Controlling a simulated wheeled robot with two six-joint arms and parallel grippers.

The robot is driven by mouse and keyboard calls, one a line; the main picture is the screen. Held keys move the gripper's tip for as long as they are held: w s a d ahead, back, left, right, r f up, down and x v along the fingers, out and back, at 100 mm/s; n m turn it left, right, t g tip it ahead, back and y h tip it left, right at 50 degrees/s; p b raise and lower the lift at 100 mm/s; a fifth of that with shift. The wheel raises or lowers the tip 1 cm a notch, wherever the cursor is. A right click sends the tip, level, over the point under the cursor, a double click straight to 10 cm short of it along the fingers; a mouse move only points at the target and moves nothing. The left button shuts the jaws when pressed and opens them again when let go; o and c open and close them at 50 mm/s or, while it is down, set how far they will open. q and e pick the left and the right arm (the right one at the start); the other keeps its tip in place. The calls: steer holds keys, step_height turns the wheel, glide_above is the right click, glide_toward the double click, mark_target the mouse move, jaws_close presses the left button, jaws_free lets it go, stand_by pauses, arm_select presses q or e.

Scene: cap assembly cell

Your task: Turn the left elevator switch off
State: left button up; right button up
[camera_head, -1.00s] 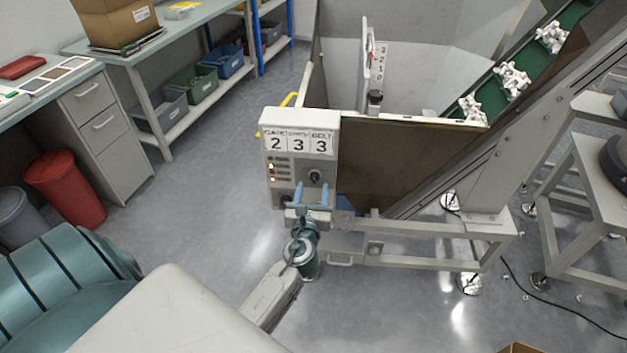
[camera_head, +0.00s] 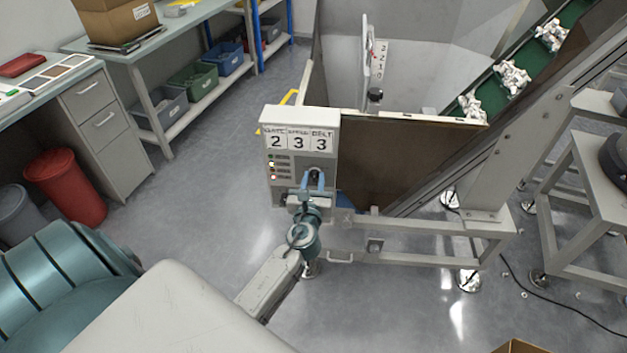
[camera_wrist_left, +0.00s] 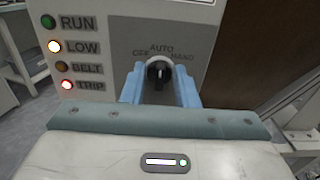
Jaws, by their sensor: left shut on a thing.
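The elevator control box (camera_head: 290,150) is a grey panel on the hopper frame with the signs 2, 3, 3. In the left wrist view, its black rotary switch (camera_wrist_left: 159,74) has the labels OFF, AUTO and HAND, and its white pointer stands about upright, near AUTO. My left gripper (camera_head: 314,177) reaches up to the panel, and its blue fingers (camera_wrist_left: 159,90) are on either side of the knob, shut on it. In the head view the fingers partly hide the knob. My right gripper is not in view.
Beside the switch, the LOW lamp (camera_wrist_left: 54,46) glows yellow-white and the TRIP lamp (camera_wrist_left: 67,84) glows red. RUN and BELT look dim. The brown hopper wall (camera_head: 400,160) stands right of the box, with the green conveyor (camera_head: 515,75) beyond. Open floor lies left.

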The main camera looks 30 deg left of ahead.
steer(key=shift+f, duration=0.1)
arm_select(q)
steer(key=n+b, duration=0.1)
steer(key=n, duration=0.2)
steer(key=shift+f, duration=0.1)
steer(key=n+b, duration=0.2)
steer(key=n, duration=0.2)
steer(key=shift+s+a+n, duration=0.1)
steer(key=shift+a+n, duration=0.05)
steer(key=shift+n, duration=0.15)
steer(key=shift+n+b, duration=0.45)
steer(key=shift+n, duration=0.25)
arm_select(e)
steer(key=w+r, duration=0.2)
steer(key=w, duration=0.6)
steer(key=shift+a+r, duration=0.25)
arm_select(q)
steer(key=o, duration=1)
